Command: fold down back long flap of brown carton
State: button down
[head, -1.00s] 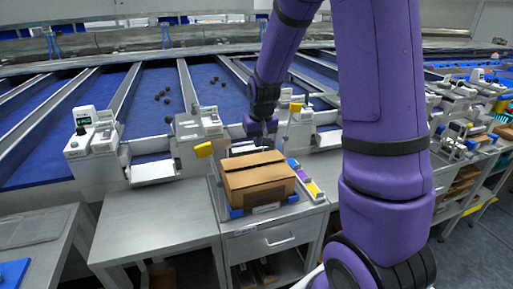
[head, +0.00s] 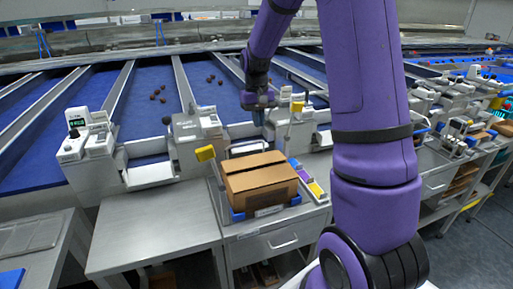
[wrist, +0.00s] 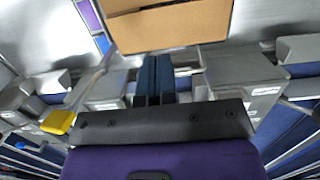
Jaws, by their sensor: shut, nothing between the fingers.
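The brown carton (head: 262,196) stands on the steel bench, its top looking closed. Its two long flaps lie across the top with a dark seam between them. The back long flap (head: 254,160) lies about flat at the rear; I cannot tell whether it is fully flush. In the wrist view the carton top (wrist: 172,27) fills the upper middle, with the seam near the upper edge. My gripper (head: 258,118) is above and behind the carton, apart from it. In the wrist view my gripper's blue fingers (wrist: 155,72) are together and empty.
The carton sits in a blue-cornered holder (head: 238,215). A yellow paddle (head: 205,153) stands to its left, and purple and yellow blocks (head: 316,189) lie to its right. White machines (head: 200,140) line the bench's back. The left steel table (head: 155,225) is clear.

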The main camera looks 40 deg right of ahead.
aim_at(260, 164)
jog(key=f, duration=0.4)
jog(key=s+f, duration=0.1)
jog(key=f, duration=0.8)
jog(key=shift+s+a+f, duration=0.3)
jog(key=shift+s, duration=0.1)
